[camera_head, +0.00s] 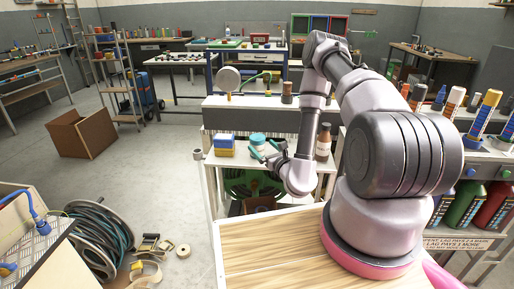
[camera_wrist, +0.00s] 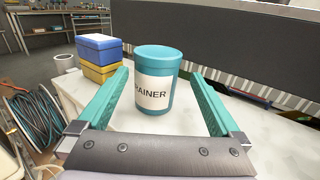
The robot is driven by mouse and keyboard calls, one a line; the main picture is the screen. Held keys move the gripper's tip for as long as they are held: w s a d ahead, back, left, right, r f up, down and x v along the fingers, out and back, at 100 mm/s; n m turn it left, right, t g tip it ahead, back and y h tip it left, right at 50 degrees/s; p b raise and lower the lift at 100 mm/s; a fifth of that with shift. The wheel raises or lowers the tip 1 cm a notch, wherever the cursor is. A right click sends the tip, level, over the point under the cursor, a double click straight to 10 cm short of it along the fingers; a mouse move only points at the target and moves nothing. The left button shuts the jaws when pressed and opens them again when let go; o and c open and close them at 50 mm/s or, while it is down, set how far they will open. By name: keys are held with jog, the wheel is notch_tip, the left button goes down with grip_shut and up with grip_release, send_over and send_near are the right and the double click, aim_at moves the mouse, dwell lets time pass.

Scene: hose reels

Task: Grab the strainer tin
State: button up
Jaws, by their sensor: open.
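The strainer tin (camera_wrist: 157,84) is a teal cylinder with a teal lid and a white label reading "RAINER" in the part that shows. It stands upright on a white tabletop (camera_wrist: 190,135). In the wrist view my gripper (camera_wrist: 165,88) is open, with one teal finger to the left of the tin and one to the right. The tin is ahead of and between the fingers, and no contact shows. In the head view the tin (camera_head: 257,140) stands just behind my gripper (camera_head: 261,153), its lower part partly hidden by the fingers.
Blue and yellow boxes (camera_wrist: 98,58) are stacked left of the tin. A brown bottle (camera_head: 323,143) stands to the right on the same table. A dark panel (camera_wrist: 240,50) rises behind the tabletop. A hose reel (camera_head: 98,235) lies on the floor at left.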

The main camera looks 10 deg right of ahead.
jog(key=shift+x, duration=1)
jog(key=x, duration=0.5)
jog(key=shift+w+a+f, duration=0.25)
jog(key=shift+a+f, duration=0.05)
jog(key=shift+f, duration=0.1)
jog(key=shift+c, duration=0.3)
jog(key=c, duration=1.4)
jog(key=shift+o, duration=0.2)
jog(key=shift+r, duration=0.1)
